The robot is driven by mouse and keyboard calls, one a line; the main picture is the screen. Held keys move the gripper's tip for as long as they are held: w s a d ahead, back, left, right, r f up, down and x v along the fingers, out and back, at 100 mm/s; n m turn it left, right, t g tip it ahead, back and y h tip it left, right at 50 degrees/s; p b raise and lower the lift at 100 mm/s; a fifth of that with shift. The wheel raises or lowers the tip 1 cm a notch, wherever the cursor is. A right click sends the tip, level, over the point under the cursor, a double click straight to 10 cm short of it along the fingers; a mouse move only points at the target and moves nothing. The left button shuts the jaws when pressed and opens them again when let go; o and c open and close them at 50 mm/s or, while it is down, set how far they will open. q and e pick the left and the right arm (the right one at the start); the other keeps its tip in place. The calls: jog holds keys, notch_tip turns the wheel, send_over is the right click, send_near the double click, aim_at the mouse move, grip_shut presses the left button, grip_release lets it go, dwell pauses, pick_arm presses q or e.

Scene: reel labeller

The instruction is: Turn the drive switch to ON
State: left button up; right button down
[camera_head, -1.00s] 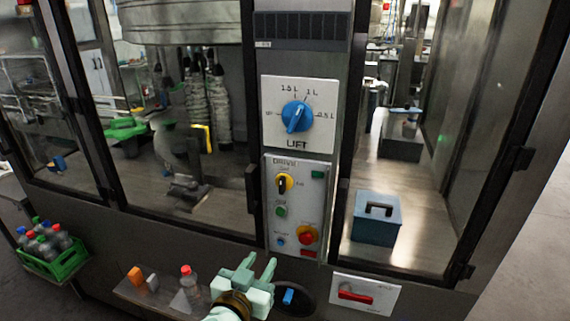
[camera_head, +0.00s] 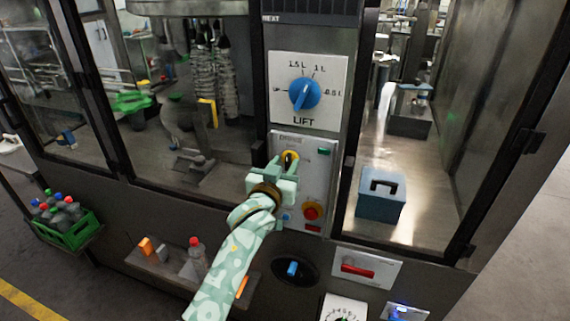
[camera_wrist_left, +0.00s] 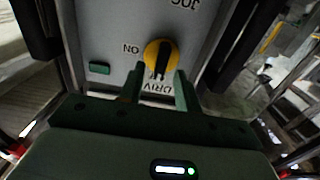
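The drive switch (camera_head: 289,157) is a yellow round knob with a black handle, high on the white drive panel. In the left wrist view the switch (camera_wrist_left: 161,56) appears upside down; its black handle stands roughly upright in the picture, not towards the ON label (camera_wrist_left: 131,48) at its left. My left gripper (camera_head: 284,166) is at the switch. In the left wrist view its fingers (camera_wrist_left: 159,72) are apart, one on each side of the handle's line, with nothing clearly pinched. Whether the fingertips touch the knob I cannot tell. My right gripper is not in view.
The blue lift dial (camera_head: 304,92) sits above the drive panel. A red stop button (camera_head: 312,211) is lower on the panel, near my left gripper. A blue box (camera_head: 380,195) stands behind the glass at right. A green crate (camera_head: 70,233) of bottles is at left.

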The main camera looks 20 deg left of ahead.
pick_arm(q)
jog(key=shift+w, duration=0.4)
grip_shut()
